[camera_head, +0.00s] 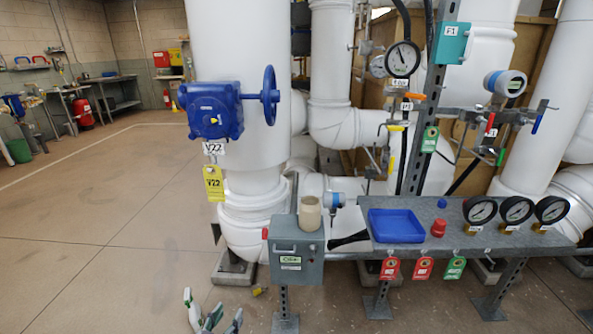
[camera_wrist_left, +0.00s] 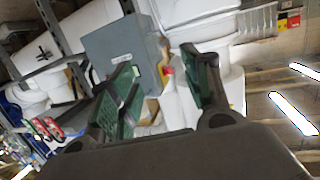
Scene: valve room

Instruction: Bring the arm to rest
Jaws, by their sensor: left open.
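My left gripper (camera_head: 212,312) shows at the bottom edge of the head view, left of centre, with its fingers pointing up. It is open, and I see nothing between its fingers. Its arm is cut off by the frame. In the left wrist view its green-padded fingers (camera_wrist_left: 160,85) stand apart, with a grey box (camera_wrist_left: 125,45) beyond them. In the head view that grey control box (camera_head: 297,252) is above and right of the gripper, apart from it. My right gripper is not in view.
A grey bench (camera_head: 350,221) holds a blue tray (camera_head: 396,226), a red cap (camera_head: 438,228) and several gauges (camera_head: 515,209). A blue valve actuator (camera_head: 212,110) with a handwheel sits on a white pipe (camera_head: 235,50). The floor (camera_head: 90,250) at left is clear.

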